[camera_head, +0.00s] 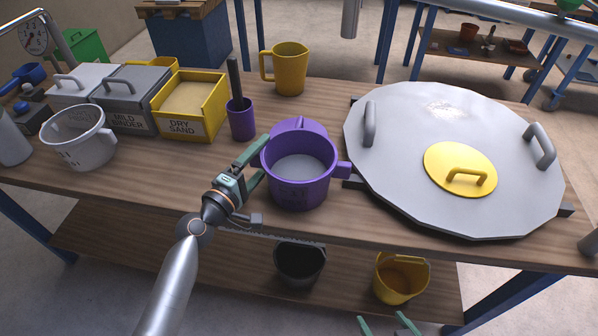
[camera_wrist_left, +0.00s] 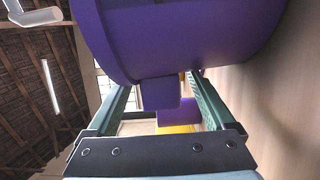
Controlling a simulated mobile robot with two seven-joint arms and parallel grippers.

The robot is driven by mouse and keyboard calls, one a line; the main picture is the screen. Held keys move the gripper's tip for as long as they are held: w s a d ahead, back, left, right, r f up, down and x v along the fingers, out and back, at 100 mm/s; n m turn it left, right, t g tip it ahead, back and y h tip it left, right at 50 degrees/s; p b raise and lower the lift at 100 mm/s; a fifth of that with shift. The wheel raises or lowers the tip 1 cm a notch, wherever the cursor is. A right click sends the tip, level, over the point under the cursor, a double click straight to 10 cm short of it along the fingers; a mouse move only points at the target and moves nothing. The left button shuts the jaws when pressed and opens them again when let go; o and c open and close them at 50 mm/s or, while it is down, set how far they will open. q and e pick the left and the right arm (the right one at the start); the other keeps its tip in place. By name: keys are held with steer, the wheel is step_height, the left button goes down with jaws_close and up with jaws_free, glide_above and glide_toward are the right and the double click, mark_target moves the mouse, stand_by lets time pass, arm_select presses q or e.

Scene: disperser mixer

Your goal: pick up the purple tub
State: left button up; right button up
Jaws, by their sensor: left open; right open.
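The purple tub (camera_head: 298,186) stands upright on the wooden workbench, with a grey-white surface inside and a block-shaped lug on its right side. My left gripper (camera_head: 262,157) is open at the tub's left side. In the left wrist view the tub (camera_wrist_left: 185,35) fills the top, and a purple lug (camera_wrist_left: 160,93) lies between the open fingers; I cannot tell whether they touch it. My right gripper (camera_head: 390,325) shows only its green fingertips at the bottom edge, apart and below the bench front.
A large grey lid (camera_head: 400,130) lies close right of the tub. A purple cup (camera_head: 241,122) with a dark handle, a yellow mug (camera_head: 289,70) and a dry sand bin (camera_head: 188,103) stand behind. Black (camera_head: 299,265) and yellow (camera_head: 400,280) buckets are on the lower shelf.

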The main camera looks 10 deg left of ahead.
arm_select(q)
jaws_close()
stand_by(0.7)
steer(key=shift+r, duration=0.2)
